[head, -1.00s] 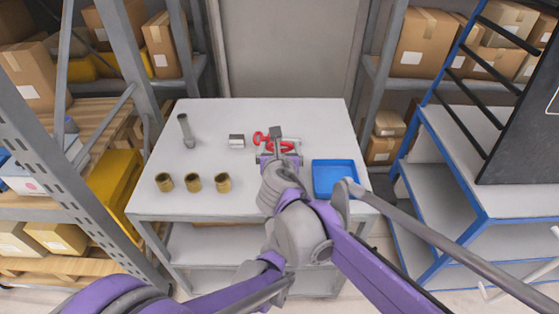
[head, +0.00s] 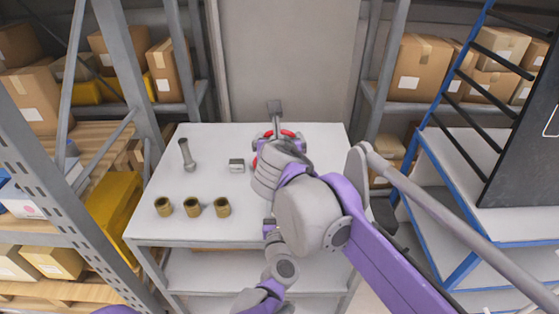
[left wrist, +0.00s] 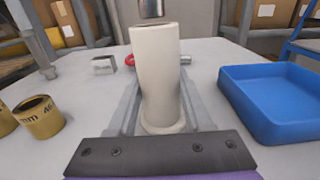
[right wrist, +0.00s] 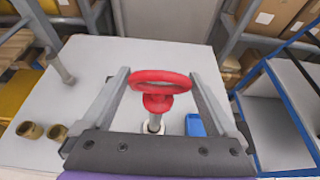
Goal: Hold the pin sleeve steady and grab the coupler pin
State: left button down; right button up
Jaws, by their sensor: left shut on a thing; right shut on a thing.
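The pin sleeve (left wrist: 157,75) is a cream tube with a flared foot, upright between the fingers of my left gripper (left wrist: 157,100) in the left wrist view. I cannot tell whether its foot touches the table. The coupler pin (right wrist: 158,80) has a red ring head and a metal shaft. In the right wrist view my right gripper (right wrist: 160,90) is shut on the red head, and the shaft runs down toward a pale rim. In the head view the red ring (head: 288,133) peeks past my right gripper (head: 278,135); my right arm hides the sleeve and left fingers.
Three brass bushings (head: 193,207), a small metal block (head: 236,166) and a grey rod-like part (head: 187,155) stand on the white table (head: 205,145). Another red piece (left wrist: 129,60) lies behind the sleeve. A blue tray (left wrist: 270,103) is at the right.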

notch_tip(320, 180, up, 7)
pick_arm(q)
jog(key=shift+c, duration=1.2)
grip_release()
jog(key=shift+s, duration=0.1)
